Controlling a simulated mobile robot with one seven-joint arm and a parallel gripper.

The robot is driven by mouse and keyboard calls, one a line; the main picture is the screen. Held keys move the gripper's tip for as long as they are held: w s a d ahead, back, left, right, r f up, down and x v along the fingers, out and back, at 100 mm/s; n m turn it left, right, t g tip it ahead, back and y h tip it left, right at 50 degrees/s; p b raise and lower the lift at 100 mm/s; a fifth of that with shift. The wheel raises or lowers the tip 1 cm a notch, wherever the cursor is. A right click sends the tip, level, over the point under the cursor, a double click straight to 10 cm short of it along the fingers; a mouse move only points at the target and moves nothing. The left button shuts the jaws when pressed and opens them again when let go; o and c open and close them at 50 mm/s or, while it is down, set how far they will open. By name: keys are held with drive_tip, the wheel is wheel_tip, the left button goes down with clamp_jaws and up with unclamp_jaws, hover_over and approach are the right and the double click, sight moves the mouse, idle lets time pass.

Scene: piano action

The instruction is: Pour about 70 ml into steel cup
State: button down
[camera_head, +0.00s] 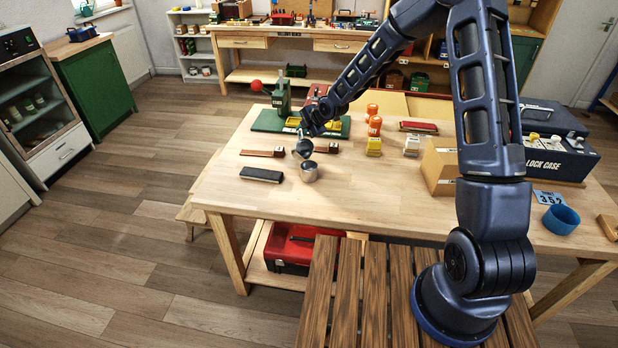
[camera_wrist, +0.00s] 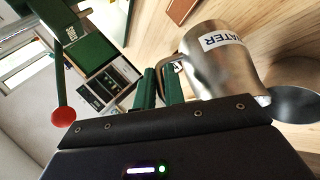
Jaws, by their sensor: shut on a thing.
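A steel jug (camera_head: 303,149) hangs tilted from my gripper (camera_head: 306,133) above the workbench. In the wrist view the jug (camera_wrist: 222,62) carries a white label reading WATER, and the green fingers of my gripper (camera_wrist: 160,86) are shut at its handle. The steel cup (camera_head: 309,172) stands upright on the bench just below and slightly right of the jug. A grey round shape at the right edge of the wrist view (camera_wrist: 297,104) looks like the cup, beside the jug's lip. The liquid level in the cup cannot be made out.
A dark block (camera_head: 262,174) and a wooden strip (camera_head: 263,153) lie left of the cup; another strip (camera_head: 327,147) lies behind it. A cardboard box (camera_head: 440,168) is to the right. The front bench is clear.

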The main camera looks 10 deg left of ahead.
drive_tip(key=shift+w, duration=0.1)
drive_tip(key=shift+w+a+f+m+g+h+b, duration=0.1)
drive_tip(key=shift+w+a+m+g+h+b, duration=0.1)
drive_tip(key=shift+w+g+b, duration=0.2)
drive_tip(key=shift+w+a+f+m+g+h+b, duration=0.1)
drive_tip(key=shift+w+g+h+b, duration=0.1)
drive_tip(key=shift+w+g+b, duration=0.15)
drive_tip(key=shift+w+a+f+m+g+h+b, duration=0.2)
drive_tip(key=shift+w+a+f+g+h+b, duration=0.3)
drive_tip(key=shift+w+g, duration=0.3)
drive_tip(key=shift+w+a+f+m+g+h+b, duration=0.2)
drive_tip(key=shift+w+a+f+g+h+b, duration=0.2)
drive_tip(key=shift+w+f+g, duration=0.3)
drive_tip(key=shift+w+a+f+m+g+h+b, duration=0.25)
drive_tip(key=shift+w+a+f+g+b, duration=0.25)
drive_tip(key=shift+w+g, duration=0.35)
drive_tip(key=shift+w+a+g+h+b, duration=0.2)
drive_tip(key=shift+w+g+h+b, duration=0.25)
drive_tip(key=shift+w+g+b, duration=0.25)
